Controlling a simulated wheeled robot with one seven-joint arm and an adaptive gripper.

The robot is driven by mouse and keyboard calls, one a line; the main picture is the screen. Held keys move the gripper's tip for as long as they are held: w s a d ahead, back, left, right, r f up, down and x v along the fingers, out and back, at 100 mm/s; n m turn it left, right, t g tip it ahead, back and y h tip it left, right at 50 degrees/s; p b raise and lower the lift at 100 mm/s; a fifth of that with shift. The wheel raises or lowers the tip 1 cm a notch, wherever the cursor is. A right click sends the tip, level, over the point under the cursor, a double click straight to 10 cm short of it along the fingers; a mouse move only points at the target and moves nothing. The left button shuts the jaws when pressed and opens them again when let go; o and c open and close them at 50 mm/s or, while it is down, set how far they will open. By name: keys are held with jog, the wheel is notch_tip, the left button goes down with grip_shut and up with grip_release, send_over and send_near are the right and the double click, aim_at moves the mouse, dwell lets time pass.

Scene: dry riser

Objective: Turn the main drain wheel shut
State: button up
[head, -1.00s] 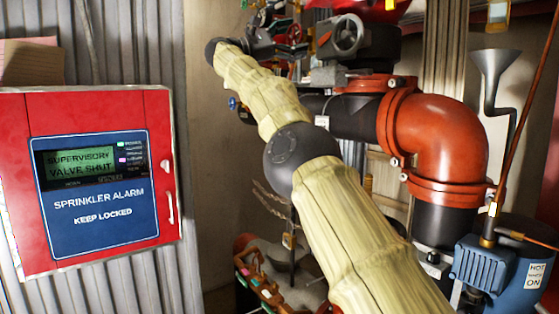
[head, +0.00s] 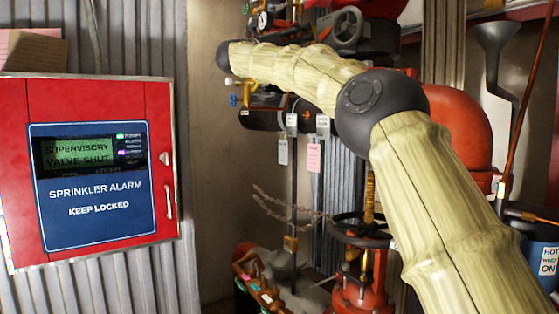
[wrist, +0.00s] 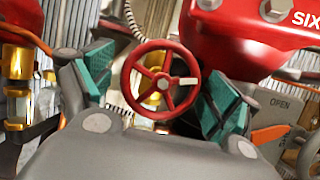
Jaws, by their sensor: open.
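A small red handwheel (wrist: 161,83) with spokes and a pale hub faces me in the wrist view. I take it for the main drain wheel, though no label on it is readable. My gripper (wrist: 157,90) is open, with a teal pad on either side of the wheel. The wheel shows between the pads, with a gap visible at the left; whether the right pad touches it is unclear. The grey gripper body covers what lies below. In the head view my arm crosses the pipework, and I cannot make out the gripper or this wheel there.
A red alarm cabinet (head: 97,98) at left reads "SUPERVISORY VALVE SHUT". A grey handwheel (head: 348,27) is at the top and a dark handwheel (head: 361,229) lower down. An orange pipe elbow (head: 463,118) lies behind my arm. A red "SIX" body (wrist: 255,40) crowds the upper right.

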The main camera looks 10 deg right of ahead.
jog(key=n+t+p, duration=0.1)
jog(key=n, duration=0.1)
jog(key=n+t+y+p, duration=0.1)
jog(key=n, duration=0.2)
jog(key=n+t+y+p, duration=0.1)
jog(key=n, duration=0.1)
jog(key=shift+s+r+n+p, duration=0.1)
jog(key=shift+r+n+p, duration=0.2)
jog(key=shift+r+p, duration=0.1)
jog(key=n+p, duration=0.2)
jog(key=n+t+y+p, duration=0.1)
jog(key=n+p, duration=0.1)
jog(key=shift+f+y, duration=0.1)
jog(key=shift+y, duration=0.2)
jog(key=n+y+p, duration=0.1)
jog(key=n+p, duration=0.1)
jog(key=p, duration=0.1)
jog(key=n+t+p, duration=0.1)
jog(key=n+p, duration=0.1)
jog(key=p, duration=0.1)
jog(key=shift+n+y, duration=0.3)
jog(key=shift+y, duration=0.1)
jog(key=n+p, duration=0.1)
jog(key=p, duration=0.2)
jog(key=shift+n+y, duration=0.3)
jog(key=shift+y, duration=0.1)
